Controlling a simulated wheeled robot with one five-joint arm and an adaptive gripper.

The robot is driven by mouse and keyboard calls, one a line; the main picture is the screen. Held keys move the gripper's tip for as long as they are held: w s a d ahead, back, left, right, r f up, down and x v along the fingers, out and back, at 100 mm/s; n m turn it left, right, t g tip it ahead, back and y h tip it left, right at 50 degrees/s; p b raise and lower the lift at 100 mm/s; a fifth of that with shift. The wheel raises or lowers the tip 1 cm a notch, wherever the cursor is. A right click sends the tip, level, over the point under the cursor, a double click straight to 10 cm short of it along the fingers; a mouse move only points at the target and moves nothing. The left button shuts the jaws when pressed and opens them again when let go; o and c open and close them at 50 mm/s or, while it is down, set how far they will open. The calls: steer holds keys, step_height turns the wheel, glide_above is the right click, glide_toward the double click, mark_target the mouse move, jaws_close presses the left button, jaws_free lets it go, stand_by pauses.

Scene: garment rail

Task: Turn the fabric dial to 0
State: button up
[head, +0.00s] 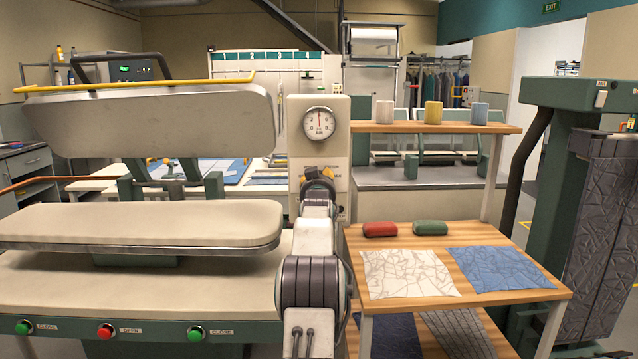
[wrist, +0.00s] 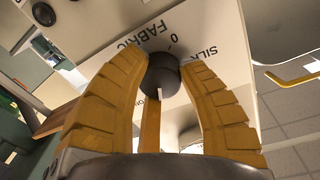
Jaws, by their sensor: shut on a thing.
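The fabric dial (wrist: 164,76) is a round dark knob on a pale panel in the wrist view. A white mark shows on its lower side, away from the printed 0 (wrist: 173,38). The words FABRIC and SILK are printed beside it, upside down or slanted. My gripper (wrist: 163,66) has its yellow fingers on both sides of the knob and is shut on it. In the head view my gripper (head: 319,175) is at the press's cream control post (head: 340,113), below a round gauge (head: 319,123); my arm and gripper hide the dial there.
The pressing machine's padded board (head: 120,228) and raised upper plate (head: 150,118) are left of my arm. On the right a wooden table (head: 410,312) holds red and green pads and two cloth pieces. A shelf (head: 430,127) with spools stands above it.

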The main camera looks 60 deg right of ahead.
steer(key=n+b, duration=0.1)
steer(key=n, duration=0.2)
steer(key=shift+r+n, duration=0.15)
steer(key=shift+n, duration=0.25)
steer(key=shift+n+b, duration=0.6)
steer(key=shift+n, duration=0.8)
steer(key=shift+w+a+r, duration=0.1)
steer(key=shift+r, duration=0.05)
steer(key=o, duration=1.2)
steer(key=shift+f, duration=0.25)
steer(key=shift+f+v, duration=0.2)
steer(key=shift+v, duration=5.75)
steer(key=shift+o, duration=0.2)
